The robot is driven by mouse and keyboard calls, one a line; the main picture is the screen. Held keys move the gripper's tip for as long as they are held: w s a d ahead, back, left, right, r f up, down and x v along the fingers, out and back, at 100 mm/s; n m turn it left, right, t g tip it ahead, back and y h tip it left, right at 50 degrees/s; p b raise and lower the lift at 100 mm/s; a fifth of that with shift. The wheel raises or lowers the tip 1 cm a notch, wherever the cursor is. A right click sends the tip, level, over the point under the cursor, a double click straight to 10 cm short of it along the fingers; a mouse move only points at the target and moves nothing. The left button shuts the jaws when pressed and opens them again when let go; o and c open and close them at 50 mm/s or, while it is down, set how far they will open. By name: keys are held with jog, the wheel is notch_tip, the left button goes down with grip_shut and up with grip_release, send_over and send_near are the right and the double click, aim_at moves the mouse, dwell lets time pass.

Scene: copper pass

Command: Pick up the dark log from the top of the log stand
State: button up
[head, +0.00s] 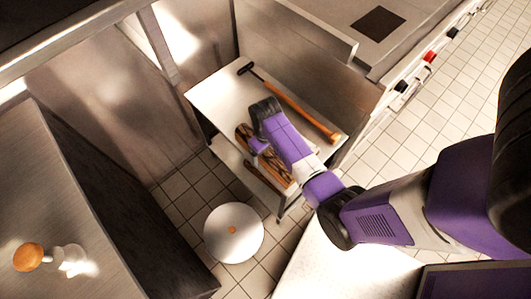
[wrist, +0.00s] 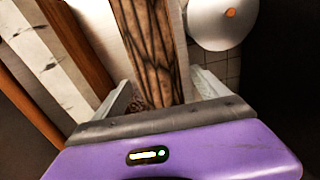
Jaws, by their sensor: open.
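The dark log (wrist: 150,45), brown with black cracked bark, runs lengthwise through the middle of the wrist view. Its near end is hidden behind my gripper's body. My gripper (wrist: 160,82) is open, with one pale finger on each side of the log; I cannot tell whether either touches it. In the head view, dark logs (head: 277,173) show partly beneath my purple wrist, on the log stand (head: 213,92), which has a pale top and a lower shelf. My wrist hides much of them and the fingertips there.
A long tool with an orange handle (head: 300,112) and dark head lies on the stand top. A round white lidded bin (head: 233,232) stands on the tiled floor in front. Steel panels flank the stand. A counter (head: 60,215) is at lower left.

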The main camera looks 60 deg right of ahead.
jog(key=shift+f, duration=0.25)
dwell(0.6)
grip_shut()
